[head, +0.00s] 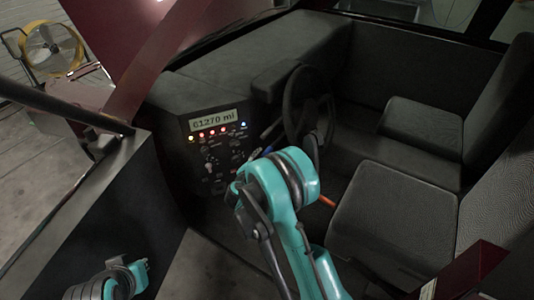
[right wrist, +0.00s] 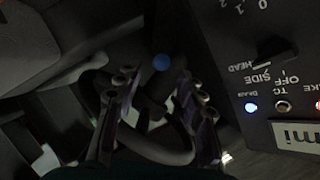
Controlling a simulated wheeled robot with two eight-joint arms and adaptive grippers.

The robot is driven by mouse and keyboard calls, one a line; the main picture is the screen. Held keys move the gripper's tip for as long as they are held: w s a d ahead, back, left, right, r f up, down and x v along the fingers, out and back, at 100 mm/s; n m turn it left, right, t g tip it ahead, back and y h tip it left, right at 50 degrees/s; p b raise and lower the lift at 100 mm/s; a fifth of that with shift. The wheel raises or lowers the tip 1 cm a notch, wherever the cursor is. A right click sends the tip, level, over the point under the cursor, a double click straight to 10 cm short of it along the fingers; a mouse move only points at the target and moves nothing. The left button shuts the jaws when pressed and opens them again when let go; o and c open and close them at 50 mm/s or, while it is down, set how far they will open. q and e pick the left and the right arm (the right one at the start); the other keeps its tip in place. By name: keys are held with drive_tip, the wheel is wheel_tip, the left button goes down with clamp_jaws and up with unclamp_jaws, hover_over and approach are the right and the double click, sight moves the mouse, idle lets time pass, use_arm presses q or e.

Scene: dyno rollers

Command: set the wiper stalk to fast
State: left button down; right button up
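A stalk with a round blue tip (right wrist: 161,62) shows in the right wrist view, pointing toward the camera; I take it to be the wiper stalk. Its setting cannot be read. My right gripper (right wrist: 155,86) is open, with one finger on each side of the stalk's line and a gap around the blue tip. I cannot tell how deep the tip lies between the fingers. In the head view my teal right arm reaches in beside the steering wheel (head: 291,102) and hides most of the right gripper.
The dark dash panel (head: 190,106) carries a mileage display (head: 218,120), several lit lamps and knobs. In the right wrist view a knob (right wrist: 275,55) is close on the right. Seats (head: 390,215) fill the right side. A yellow fan (head: 50,47) stands outside, back left.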

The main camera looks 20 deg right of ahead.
sight(266, 153)
drive_tip(key=b+x, duration=0.1)
drive_tip(key=x, duration=0.3)
drive_tip(key=shift+w+d+f, duration=0.2)
drive_tip(key=shift+f, duration=0.05)
drive_tip(key=shift+w+d+f+b, duration=0.1)
drive_tip(key=shift+w+d+b, duration=0.2)
drive_tip(key=shift+w+d, duration=0.2)
drive_tip(key=shift+a, duration=0.1)
clamp_jaws()
